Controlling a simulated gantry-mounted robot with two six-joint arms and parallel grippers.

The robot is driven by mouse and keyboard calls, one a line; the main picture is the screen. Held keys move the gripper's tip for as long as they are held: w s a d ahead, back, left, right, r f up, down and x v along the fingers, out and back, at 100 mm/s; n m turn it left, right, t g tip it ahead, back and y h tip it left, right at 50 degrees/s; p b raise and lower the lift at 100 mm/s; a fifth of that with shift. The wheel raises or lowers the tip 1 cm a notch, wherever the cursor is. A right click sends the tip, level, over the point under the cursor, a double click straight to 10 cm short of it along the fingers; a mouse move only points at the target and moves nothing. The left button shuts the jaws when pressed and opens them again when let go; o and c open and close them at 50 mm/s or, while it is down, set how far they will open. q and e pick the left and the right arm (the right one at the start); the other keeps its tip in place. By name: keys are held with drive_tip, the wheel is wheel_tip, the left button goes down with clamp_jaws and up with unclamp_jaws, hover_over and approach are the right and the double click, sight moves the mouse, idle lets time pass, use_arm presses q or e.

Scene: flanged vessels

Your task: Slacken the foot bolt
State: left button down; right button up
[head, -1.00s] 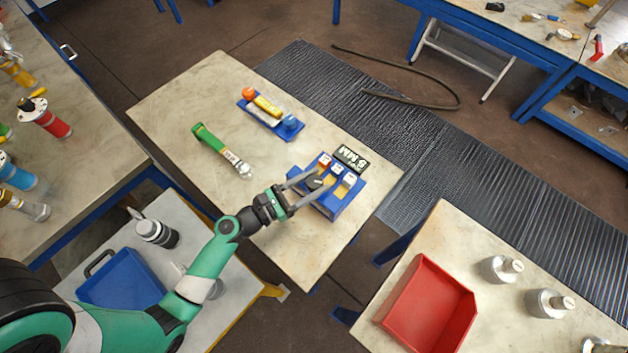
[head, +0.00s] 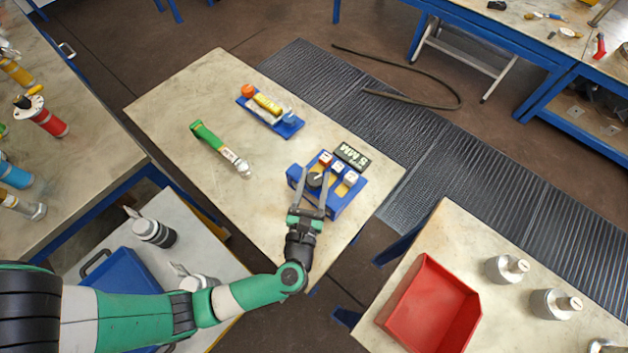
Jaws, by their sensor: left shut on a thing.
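My left gripper (head: 311,190) reaches over the blue block (head: 339,202) near the right edge of the middle table. Its two long fingers are shut on a dark round knob-like piece (head: 315,180) at the block's left side. The block also carries several white-and-red labelled pieces and yellow parts; a dark "8 MM" display (head: 351,155) stands behind it. A green-handled wrench-like tool (head: 219,147) lies to the left, apart from the gripper. I cannot make out which part is the foot bolt. My right gripper is not in view.
A blue tray (head: 291,130) with orange and yellow pieces lies at the table's back. A red bin (head: 427,306) and metal cylinders are on the right table. The table's left part is clear.

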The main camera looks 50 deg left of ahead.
use_arm(q)
drive_tip(key=shift+d+f+n+g+y+b, duration=0.1)
drive_tip(key=shift+f+n+g+y+b, duration=0.1)
drive_tip(key=shift+n+g+y+b, duration=0.8)
drive_tip(key=shift+r+n+g+y+b, duration=0.1)
drive_tip(key=shift+n+g+y+b, duration=0.3)
drive_tip(key=shift+n+g+y, duration=0.3)
drive_tip(key=shift+c, duration=1.4)
unclamp_jaws()
drive_tip(key=shift+r, duration=0.1)
drive_tip(key=v, duration=1.1)
drive_tip(key=shift+d, duration=0.2)
